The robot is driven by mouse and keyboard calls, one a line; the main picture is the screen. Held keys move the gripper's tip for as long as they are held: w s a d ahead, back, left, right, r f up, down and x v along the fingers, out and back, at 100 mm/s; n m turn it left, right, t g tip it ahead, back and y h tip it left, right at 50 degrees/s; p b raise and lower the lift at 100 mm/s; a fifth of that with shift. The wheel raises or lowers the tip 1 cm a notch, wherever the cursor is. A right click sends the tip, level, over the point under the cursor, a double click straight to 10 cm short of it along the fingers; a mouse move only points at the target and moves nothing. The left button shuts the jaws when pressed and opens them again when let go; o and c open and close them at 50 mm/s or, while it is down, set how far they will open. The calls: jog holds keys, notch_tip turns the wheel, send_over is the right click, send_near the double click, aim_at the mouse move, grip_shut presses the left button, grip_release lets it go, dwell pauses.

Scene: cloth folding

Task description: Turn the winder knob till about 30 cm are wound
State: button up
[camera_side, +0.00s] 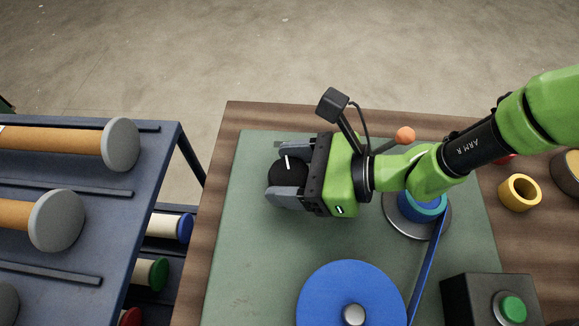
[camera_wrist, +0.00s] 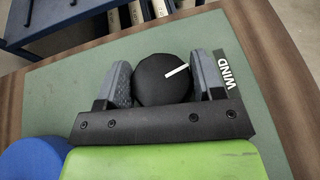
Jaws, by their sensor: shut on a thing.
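The winder knob (camera_side: 284,176) is a round black knob with a white mark line on its top. It also shows in the wrist view (camera_wrist: 162,82), beside a dark label that reads WIND. My gripper (camera_side: 279,176) comes from the right and is shut on the knob, one grey finger on each side. A large blue reel (camera_side: 340,290) lies at the front of the green mat. A blue ribbon (camera_side: 427,265) runs up from beside it to a smaller blue roll (camera_side: 420,207) on a grey disc, partly hidden under my arm.
A black box with a green button (camera_side: 513,308) stands at the front right. A yellow cup (camera_side: 519,192) is on the wooden table (camera_side: 222,160). A blue rack (camera_side: 90,205) with several spools stands at the left. The green mat (camera_side: 250,250) is clear left of the reel.

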jog(key=m+t, duration=0.2)
jog(key=shift+s+a+t+h, duration=0.1)
jog(key=shift+t+h, duration=0.2)
jog(key=shift+h, duration=0.1)
jog(key=shift+m+t+h, duration=0.5)
jog(key=shift+m+t, duration=0.7)
jog(key=shift+m, duration=0.1)
jog(key=o, duration=0.9)
jog(key=v, duration=1)
